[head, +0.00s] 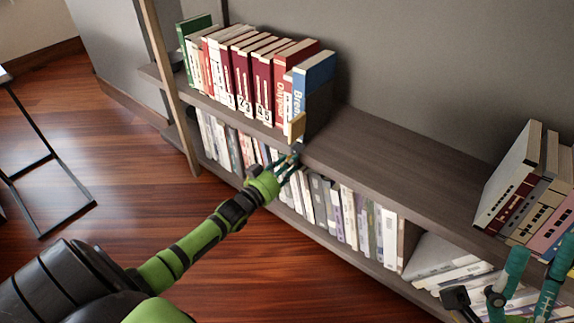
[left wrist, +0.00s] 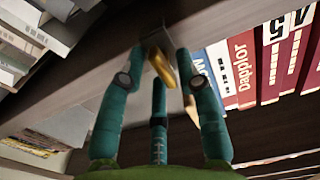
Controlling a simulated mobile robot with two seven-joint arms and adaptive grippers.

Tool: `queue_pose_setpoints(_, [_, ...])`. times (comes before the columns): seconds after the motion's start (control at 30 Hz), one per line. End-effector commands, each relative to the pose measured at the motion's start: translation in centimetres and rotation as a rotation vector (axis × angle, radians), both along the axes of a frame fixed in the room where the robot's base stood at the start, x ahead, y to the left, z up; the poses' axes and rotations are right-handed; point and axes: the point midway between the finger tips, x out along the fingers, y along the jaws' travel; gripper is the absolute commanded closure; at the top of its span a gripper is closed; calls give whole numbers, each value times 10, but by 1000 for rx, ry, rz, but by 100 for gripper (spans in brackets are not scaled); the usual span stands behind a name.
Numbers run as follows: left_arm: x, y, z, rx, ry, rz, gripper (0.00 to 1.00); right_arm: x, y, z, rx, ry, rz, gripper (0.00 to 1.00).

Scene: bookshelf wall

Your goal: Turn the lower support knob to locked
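A small gold knob (left wrist: 162,68) sits on a grey bracket (left wrist: 157,42) at the shelf edge in the left wrist view. In the head view it is mostly hidden by my fingers, with a yellowish bit (head: 293,158) showing. My left gripper (head: 288,163) is at the front edge of the middle shelf. Its teal fingers (left wrist: 158,62) are spread on both sides of the knob, with gaps visible. The knob's setting cannot be read. A tan block (head: 297,127) stands above, at the bookend. My right gripper (head: 533,270) is open and empty at the lower right.
Red and blue books (head: 262,80) stand on the middle shelf beside a dark bookend (head: 319,105). More books (head: 345,215) fill the lower shelf. Leaning books (head: 530,190) stand near my right gripper. A wooden post (head: 170,85) rises at left.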

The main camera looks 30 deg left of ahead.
Motion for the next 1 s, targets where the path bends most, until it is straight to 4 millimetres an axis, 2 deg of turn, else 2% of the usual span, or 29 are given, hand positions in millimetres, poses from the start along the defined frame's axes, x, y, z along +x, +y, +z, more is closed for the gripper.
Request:
queue_pose_setpoints(0.3, [-1, 0, 0, -2, 1, 0, 59, 0, 1, 0, -2, 2, 3, 22])
queue_pose_setpoints(0.43, [-9, 1, -1, -3, 3, 1, 59, 0, 1, 0, -2, 2, 2, 22])
queue_pose_setpoints(0.57, [-29, 3, -2, -3, 5, 0, 59, 0, 0, 0, -1, 1, 1, 22])
queue_pose_setpoints(0.8, [-78, 6, -2, -3, 4, 0, 59, 0, 0, 0, -1, 1, 1, 22])
queue_pose_setpoints(1.0, [-107, 8, -1, -3, 2, 0, 59, 0, 0, 0, 0, 0, 1, 22])
